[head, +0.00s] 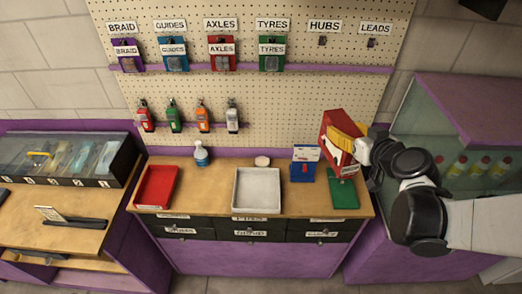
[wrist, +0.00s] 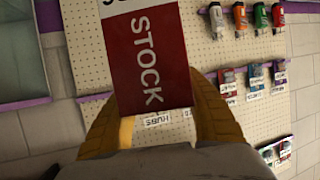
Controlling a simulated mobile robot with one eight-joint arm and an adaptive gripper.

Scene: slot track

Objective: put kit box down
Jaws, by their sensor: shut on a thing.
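The kit box is a red box (head: 335,135) with a white label and yellow beside it, held up above the right end of the wooden bench. In the wrist view the red box (wrist: 153,65) shows the word STOCK and lies between the yellow fingers. My gripper (head: 350,142) is shut on it; its fingers also show in the wrist view (wrist: 160,115). The box looks tilted in the head view. A green mat (head: 343,196) lies on the bench below it. Whether the box touches anything below cannot be told.
On the bench (head: 215,199) stand a red tray (head: 156,187), a grey-white tray (head: 257,190), a spray bottle (head: 201,153) and a blue-and-white box (head: 304,165) just left of the mat. A pegboard (head: 290,95) rises behind. A glass-sided cabinet (head: 450,125) stands at right.

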